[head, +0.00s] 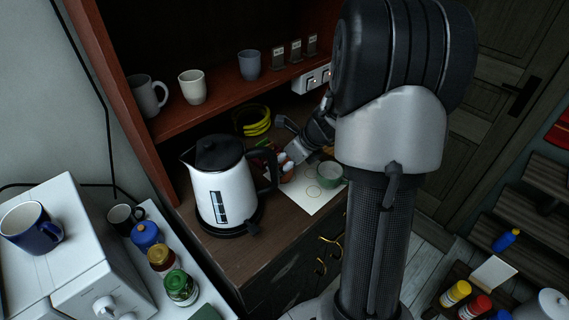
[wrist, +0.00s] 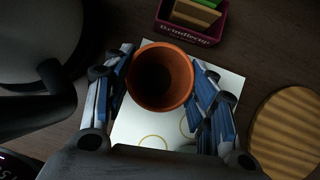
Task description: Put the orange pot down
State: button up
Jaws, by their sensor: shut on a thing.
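In the wrist view the orange pot (wrist: 160,78) is upright between the blue-and-silver fingers of my gripper (wrist: 164,92), which are shut on it. Its dark inside faces the camera. A white sheet (wrist: 210,90) with drawn rings lies under it. Whether the pot's base touches the sheet I cannot tell. In the head view my gripper (head: 289,165) is over the sheet's left part (head: 312,205), right of the kettle, and the pot is mostly hidden. A green pot (head: 329,173) stands on the sheet's right side.
A white kettle (head: 220,185) stands close on the left, its handle near my gripper. A yellow coil (head: 252,120) lies behind. A crimson box (wrist: 190,22) and a ridged tan disc (wrist: 288,132) flank the sheet. A shelf with cups (head: 192,87) is above.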

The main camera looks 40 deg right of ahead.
jog(key=shift+f, duration=0.1)
jog(key=o, duration=1.2)
jog(key=shift+r, duration=0.2)
jog(key=p+v, duration=0.4)
jog(key=v, duration=0.7)
jog(key=shift+s+r, duration=0.2)
jog(key=shift+r, duration=0.15)
